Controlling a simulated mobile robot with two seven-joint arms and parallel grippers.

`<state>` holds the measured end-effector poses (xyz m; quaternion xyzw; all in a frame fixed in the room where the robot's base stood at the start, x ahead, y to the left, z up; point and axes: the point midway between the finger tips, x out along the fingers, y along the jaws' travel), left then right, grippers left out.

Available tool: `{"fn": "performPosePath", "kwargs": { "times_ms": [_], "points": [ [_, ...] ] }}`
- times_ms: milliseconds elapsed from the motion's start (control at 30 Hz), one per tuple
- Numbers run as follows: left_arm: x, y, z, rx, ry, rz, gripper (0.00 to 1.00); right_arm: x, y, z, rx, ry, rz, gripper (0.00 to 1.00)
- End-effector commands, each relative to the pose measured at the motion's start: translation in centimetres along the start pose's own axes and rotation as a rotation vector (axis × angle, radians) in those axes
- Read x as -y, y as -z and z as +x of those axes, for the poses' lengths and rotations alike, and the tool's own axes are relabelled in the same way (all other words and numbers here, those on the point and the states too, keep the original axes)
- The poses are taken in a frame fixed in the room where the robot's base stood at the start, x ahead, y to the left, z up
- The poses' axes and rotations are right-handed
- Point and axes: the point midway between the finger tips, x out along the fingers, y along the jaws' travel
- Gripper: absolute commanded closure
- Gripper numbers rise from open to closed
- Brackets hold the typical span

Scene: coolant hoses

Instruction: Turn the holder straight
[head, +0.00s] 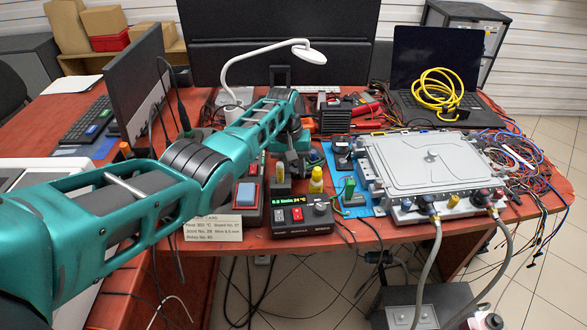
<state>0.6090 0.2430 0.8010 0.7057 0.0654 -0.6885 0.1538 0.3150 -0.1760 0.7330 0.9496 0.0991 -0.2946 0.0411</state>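I cannot tell for certain which thing is the holder. A small stand with a green upright part (349,188) is on the blue mat (329,157), left of the grey metal unit (428,165). Two grey hoses (428,262) hang from the unit's front, by blue and red fittings. My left gripper (293,165) points down over the table behind the control box, close to a yellow bottle (316,180) and a small dark block (281,178). Its fingers are small and dark, and I see nothing clearly held. My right gripper is out of view.
A control box with a green-lit display (300,214) stands at the table's front edge, beside a box with a blue top (247,193) and a printed card (213,228). Loose cables (530,180) crowd the right. A laptop (443,75) with a coiled yellow cable (437,92) stands behind.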

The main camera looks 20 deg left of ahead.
Motion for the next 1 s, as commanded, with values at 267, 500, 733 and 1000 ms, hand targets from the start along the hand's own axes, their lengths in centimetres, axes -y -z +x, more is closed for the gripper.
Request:
{"fn": "performPosePath", "kwargs": {
  "times_ms": [267,500,733,1000],
  "points": [
    [0.1,-0.1,0.1,0.003,0.001,0.000,0.56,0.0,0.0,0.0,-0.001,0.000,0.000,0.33],
    [0.0,-0.1,-1.1,0.002,0.001,-0.001,0.56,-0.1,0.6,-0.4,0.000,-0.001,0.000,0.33],
    [0.0,0.0,-5.8,-0.001,0.001,0.000,0.56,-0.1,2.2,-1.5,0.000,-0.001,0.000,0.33],
    [0.1,0.0,-10.9,0.001,0.001,-0.001,0.56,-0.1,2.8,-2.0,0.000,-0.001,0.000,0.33]
  ]
}}
